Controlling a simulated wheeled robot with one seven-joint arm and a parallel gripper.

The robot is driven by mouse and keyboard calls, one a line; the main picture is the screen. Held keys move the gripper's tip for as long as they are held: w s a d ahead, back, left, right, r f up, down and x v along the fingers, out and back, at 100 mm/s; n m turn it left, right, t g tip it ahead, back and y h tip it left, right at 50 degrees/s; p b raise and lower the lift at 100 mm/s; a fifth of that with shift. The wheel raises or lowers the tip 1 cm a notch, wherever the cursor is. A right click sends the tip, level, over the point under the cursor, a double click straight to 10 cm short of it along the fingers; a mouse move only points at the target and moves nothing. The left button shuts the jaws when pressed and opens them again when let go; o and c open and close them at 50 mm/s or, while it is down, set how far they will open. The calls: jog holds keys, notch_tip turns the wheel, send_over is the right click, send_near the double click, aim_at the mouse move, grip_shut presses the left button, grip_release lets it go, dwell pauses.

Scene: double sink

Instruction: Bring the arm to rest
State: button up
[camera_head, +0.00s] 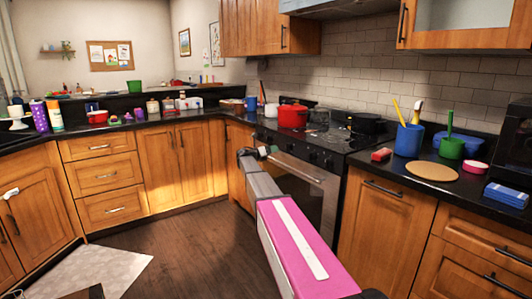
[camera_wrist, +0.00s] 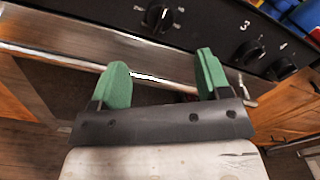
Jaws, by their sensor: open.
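My gripper (camera_wrist: 160,85) shows in the wrist view with its two green fingers apart and nothing between them. It faces the front of the oven, just below the row of black knobs. In the head view my pink and grey arm reaches forward from the bottom, and my gripper (camera_head: 262,153) is small at its far end, in front of the stove (camera_head: 305,172). I cannot tell whether the fingers touch the oven front or handle.
The stove bears a red pot (camera_head: 293,116) and a black pan (camera_head: 366,123). The right counter holds a blue container (camera_head: 409,140), a green pot (camera_head: 452,148) and a round board (camera_head: 431,171). Wooden cabinets flank the stove.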

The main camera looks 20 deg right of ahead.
jog(key=s+a+f+m+g+y, duration=0.2)
jog(key=s+a+f+m+y, duration=0.3)
jog(key=s+f, duration=0.55)
jog(key=s+f+m+g+y, duration=0.1)
jog(key=s+f+m+y, duration=0.2)
jog(key=s+f+m, duration=0.75)
jog(key=s+a+f+m+g+y, duration=0.1)
jog(key=s+a+f+m+y, duration=0.1)
jog(key=s, duration=0.7)
jog(key=s+a+f+m+g+y, duration=0.1)
jog(key=s+a+m+y, duration=0.3)
jog(key=s, duration=0.6)
jog(key=s+a+f+m+g+y, duration=0.1)
jog(key=s+a+f+m+y, duration=0.2)
jog(key=s+a+m, duration=0.3)
jog(key=s+a, duration=0.1)
jog(key=s, duration=0.2)
jog(key=shift+s+a+f+m, duration=0.2)
jog(key=shift+s+a+m, duration=0.15)
jog(key=shift+a, duration=0.05)
